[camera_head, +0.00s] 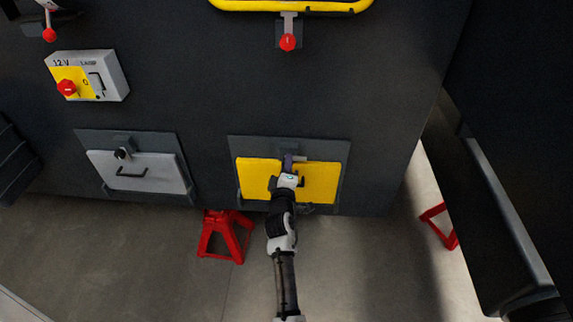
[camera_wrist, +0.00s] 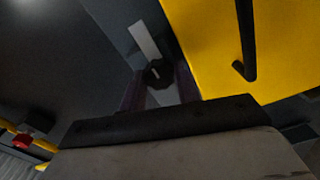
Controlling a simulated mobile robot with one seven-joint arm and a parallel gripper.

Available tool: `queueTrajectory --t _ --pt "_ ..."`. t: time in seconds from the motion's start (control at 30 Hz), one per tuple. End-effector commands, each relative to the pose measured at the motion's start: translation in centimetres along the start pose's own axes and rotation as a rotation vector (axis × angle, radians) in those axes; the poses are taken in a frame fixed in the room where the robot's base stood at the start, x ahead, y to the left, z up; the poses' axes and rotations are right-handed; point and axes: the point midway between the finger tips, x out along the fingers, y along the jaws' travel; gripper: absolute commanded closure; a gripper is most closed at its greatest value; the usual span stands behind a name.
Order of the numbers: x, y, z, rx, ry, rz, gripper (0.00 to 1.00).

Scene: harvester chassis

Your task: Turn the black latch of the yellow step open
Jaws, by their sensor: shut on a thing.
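The yellow step (camera_head: 257,176) is a yellow panel low on the dark chassis, upright in its grey frame. My gripper (camera_head: 288,163) is at its top edge, near the middle, and covers the black latch in the head view. In the wrist view the round black latch (camera_wrist: 157,73) sits between the fingers of my gripper (camera_wrist: 160,88), which is shut on it.
A grey panel (camera_head: 155,183) with its own black latch and handle is to the left. A white box with a red knob (camera_head: 67,87) is above it. A red stand (camera_head: 224,236) is on the floor. A dark structure (camera_head: 520,170) is at the right.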

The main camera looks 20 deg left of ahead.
Motion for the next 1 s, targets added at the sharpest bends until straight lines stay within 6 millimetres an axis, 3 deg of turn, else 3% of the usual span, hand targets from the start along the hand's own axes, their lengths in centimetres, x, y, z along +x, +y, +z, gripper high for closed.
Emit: queueTrajectory --t 0.57,0.6,0.73,1.0 --pt "0.0 -0.01 -0.01 -0.03 0.0 0.0 0.91" --pt "0.0 -0.01 -0.01 -0.029 0.0 0.0 0.63" --pt "0.0 -0.02 -0.01 -0.028 0.0 0.0 0.47" --pt "0.0 -0.01 0.0 -0.028 0.0 0.0 0.47"
